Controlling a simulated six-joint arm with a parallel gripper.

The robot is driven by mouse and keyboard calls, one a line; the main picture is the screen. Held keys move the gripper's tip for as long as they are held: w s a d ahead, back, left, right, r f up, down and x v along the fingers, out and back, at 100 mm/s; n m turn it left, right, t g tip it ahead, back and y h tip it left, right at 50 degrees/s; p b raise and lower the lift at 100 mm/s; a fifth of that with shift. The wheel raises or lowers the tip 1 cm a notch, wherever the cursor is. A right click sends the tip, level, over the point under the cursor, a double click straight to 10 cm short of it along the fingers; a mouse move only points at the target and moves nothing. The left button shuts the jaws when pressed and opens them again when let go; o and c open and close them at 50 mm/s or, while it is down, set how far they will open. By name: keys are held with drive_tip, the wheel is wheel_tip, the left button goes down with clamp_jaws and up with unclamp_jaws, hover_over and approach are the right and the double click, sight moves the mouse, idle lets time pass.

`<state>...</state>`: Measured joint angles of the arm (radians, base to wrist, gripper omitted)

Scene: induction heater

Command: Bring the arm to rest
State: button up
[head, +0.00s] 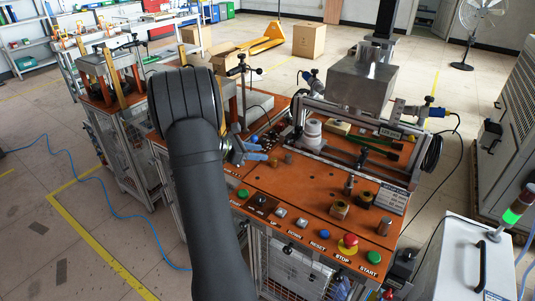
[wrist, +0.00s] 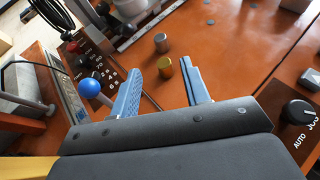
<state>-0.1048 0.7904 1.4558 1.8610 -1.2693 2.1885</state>
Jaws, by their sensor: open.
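My gripper (head: 258,152) is over the left part of the orange workbench top (head: 305,190), beside my dark arm. Its blue fingers are spread apart and empty in the wrist view (wrist: 161,76). A brass cylinder (wrist: 164,67) and a grey cylinder (wrist: 161,43) stand on the bench beyond the fingertips, seen through the gap. A blue ball knob (wrist: 90,87) on a lever shows just left of the left finger. My arm hides part of the bench's left side in the head view.
A front row of buttons includes the red stop button (head: 348,242) and the green start button (head: 372,257). A heater frame with a metal box (head: 362,82) stands at the back. Brass blocks (head: 339,210) and a metal cylinder (head: 384,227) stand at the right. The bench's middle has clear room.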

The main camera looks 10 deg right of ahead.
sight(284, 163)
drive_tip(key=shift+s+a+r, duration=0.1)
drive_tip(key=shift+a, duration=0.15)
drive_tip(key=x, duration=1.2)
drive_tip(key=shift+r, duration=1.75)
